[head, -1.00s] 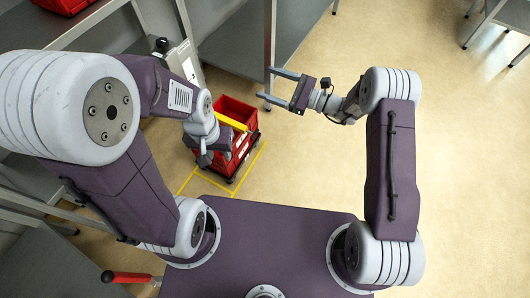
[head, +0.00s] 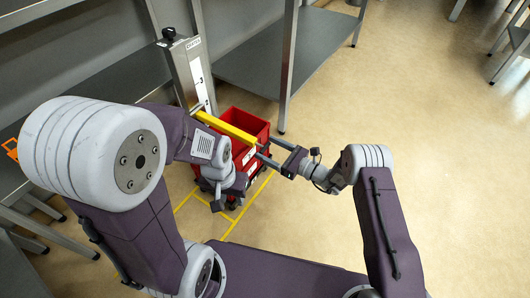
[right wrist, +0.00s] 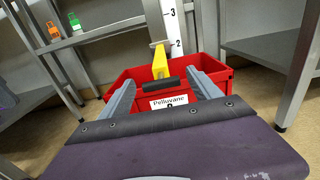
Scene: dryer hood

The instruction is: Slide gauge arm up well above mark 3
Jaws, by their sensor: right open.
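The gauge is a grey post (head: 184,72) with a white scale (right wrist: 172,22); marks 3 and 2 are readable in the right wrist view. Its yellow gauge arm (head: 226,127) sticks out over the red crates and, in the right wrist view (right wrist: 160,60), appears at or just below mark 2. A dark bar (right wrist: 160,83) shows at its near end. My right gripper (head: 264,149) is open at that end; its fingers (right wrist: 162,82) appear on either side of the dark bar, contact unclear.
A red crate (right wrist: 217,77) with a white label stands under the gauge arm, inside yellow floor lines (head: 241,212). Grey shelving (head: 270,45) stands behind and right of the post.

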